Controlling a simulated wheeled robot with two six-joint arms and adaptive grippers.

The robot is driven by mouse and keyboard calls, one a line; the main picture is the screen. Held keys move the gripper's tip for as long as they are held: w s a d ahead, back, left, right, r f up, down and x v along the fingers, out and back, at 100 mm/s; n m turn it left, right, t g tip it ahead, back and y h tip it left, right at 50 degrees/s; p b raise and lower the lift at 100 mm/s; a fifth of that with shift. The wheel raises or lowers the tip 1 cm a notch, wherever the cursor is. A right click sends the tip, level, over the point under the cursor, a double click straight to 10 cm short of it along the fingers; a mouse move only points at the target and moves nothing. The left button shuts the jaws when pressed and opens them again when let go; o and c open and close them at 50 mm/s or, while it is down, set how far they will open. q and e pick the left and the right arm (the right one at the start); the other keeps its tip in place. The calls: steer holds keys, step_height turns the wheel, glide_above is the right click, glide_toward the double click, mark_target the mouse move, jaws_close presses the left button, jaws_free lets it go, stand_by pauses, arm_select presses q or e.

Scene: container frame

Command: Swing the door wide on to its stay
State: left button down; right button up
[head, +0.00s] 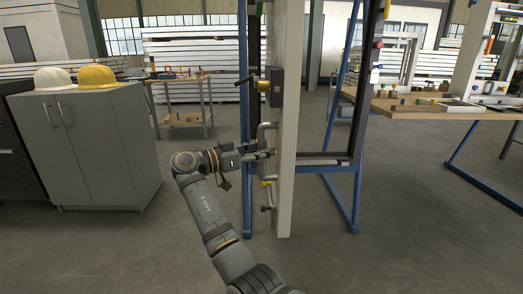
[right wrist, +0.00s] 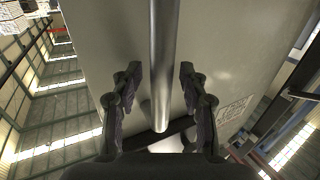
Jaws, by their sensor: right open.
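The pale door (head: 289,120) stands almost edge-on in the head view, swung out from its dark frame (head: 357,110). A steel pull bar (head: 262,132) is on its left face, below a black lock box (head: 276,87) with a lever handle (head: 245,79). My right gripper (head: 266,152) is at the pull bar. In the right wrist view the bar (right wrist: 164,60) runs between the open fingers (right wrist: 160,72), with a gap on both sides. The door face (right wrist: 235,50) lies behind it. I cannot make out the stay with certainty. My left gripper is out of view.
A grey cabinet (head: 85,145) with a white helmet (head: 53,78) and a yellow helmet (head: 97,76) stands at the left. Blue posts (head: 355,200) carry the frame. A wooden workbench (head: 450,110) is at the right. The floor between cabinet and door is clear apart from my arm.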

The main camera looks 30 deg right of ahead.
steer(key=a, duration=1.2)
steer(key=shift+w, duration=0.4)
